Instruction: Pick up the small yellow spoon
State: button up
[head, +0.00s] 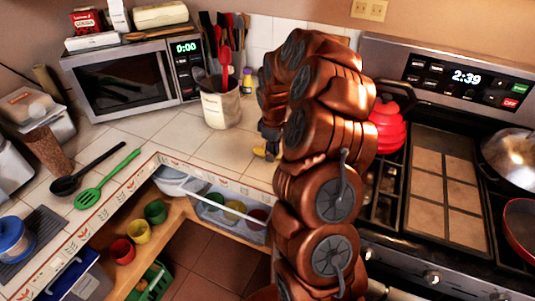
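My gripper (269,141) is low over the tiled counter (205,148), right of the utensil crock, mostly hidden behind my own copper-coloured arm. A small yellow piece (263,153) shows at its fingertips. It may be the small yellow spoon, but it is too small and too covered to be sure. I cannot tell whether the fingers are closed on it or apart.
A crock (221,103) of utensils stands left of my gripper. A microwave (125,82) is further left. A green slotted spoon (104,182) and a black ladle (84,171) lie on the left counter. A red kettle (388,127) sits on the stove at right.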

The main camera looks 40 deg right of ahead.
grip_shut()
dwell(0.3)
